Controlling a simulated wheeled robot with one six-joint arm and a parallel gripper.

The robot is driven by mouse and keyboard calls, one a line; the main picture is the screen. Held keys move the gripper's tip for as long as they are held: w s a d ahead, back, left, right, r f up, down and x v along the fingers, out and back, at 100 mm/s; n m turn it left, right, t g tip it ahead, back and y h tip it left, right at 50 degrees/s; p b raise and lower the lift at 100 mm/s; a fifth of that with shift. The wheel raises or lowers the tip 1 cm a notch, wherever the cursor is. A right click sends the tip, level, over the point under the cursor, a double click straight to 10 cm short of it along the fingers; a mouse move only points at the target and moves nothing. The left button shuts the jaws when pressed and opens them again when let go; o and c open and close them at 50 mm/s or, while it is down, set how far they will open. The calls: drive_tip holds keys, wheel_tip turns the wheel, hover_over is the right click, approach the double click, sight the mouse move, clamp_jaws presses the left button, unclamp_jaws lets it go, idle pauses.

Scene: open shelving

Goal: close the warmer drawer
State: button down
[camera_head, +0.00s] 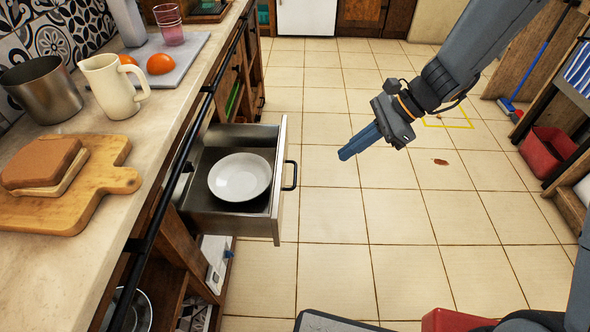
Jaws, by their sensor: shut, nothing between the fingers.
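The warmer drawer (278,190) is a metal drawer pulled out from under the counter at the left. A dark handle (291,176) sits on its front face, which faces right. A white plate (240,177) lies inside the drawer. My gripper (345,155) is shut and empty. It hangs above the open floor to the right of the drawer handle, apart from it, with its fingers pointing left and down.
The counter (150,158) runs along the left with a dark rail (165,190) on its edge. A pitcher (112,85), a metal pot (40,92) and a cutting board (95,195) stand on it. A red bin (547,155) stands at the right. The tiled floor between is mostly clear.

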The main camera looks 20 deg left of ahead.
drive_tip(key=shift+m+y, duration=0.6)
drive_tip(key=shift+m, duration=0.3)
drive_tip(key=a+f, duration=0.3)
drive_tip(key=a, duration=0.1)
drive_tip(key=a+f, duration=0.3)
drive_tip(key=a, duration=0.2)
drive_tip(key=a+f, duration=0.2)
drive_tip(key=a, duration=0.2)
drive_tip(key=shift+s+a+f, duration=0.1)
drive_tip(key=shift+a+f, duration=0.25)
drive_tip(key=shift+f, duration=0.05)
drive_tip(key=shift+a, duration=0.1)
